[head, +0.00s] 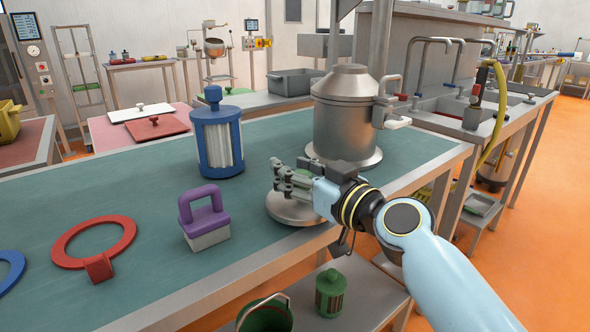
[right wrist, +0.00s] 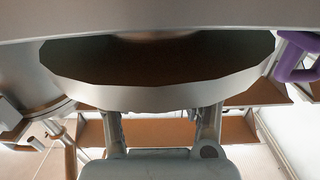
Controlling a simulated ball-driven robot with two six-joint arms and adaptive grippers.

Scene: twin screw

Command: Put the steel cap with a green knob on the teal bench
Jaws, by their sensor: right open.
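The steel cap (head: 292,210) shows as a round grey disc at the front right edge of the teal bench (head: 110,195). My right gripper (head: 284,180) is above it, fingers open. A little green of the knob (head: 304,173) shows among the fingers, which hide most of it. In the right wrist view my right gripper's fingers (right wrist: 160,118) stand apart, below a broad steel rim (right wrist: 150,97) with a dark hollow. I cannot tell whether the fingers touch the knob. My left gripper is out of view.
A purple-handled block (head: 205,220) and a blue-capped filter (head: 217,140) stand left of the gripper. A large steel pot (head: 345,115) stands behind it. A red ring (head: 93,240) lies further left. A green bucket (head: 265,316) and canister (head: 330,292) are on the shelf below.

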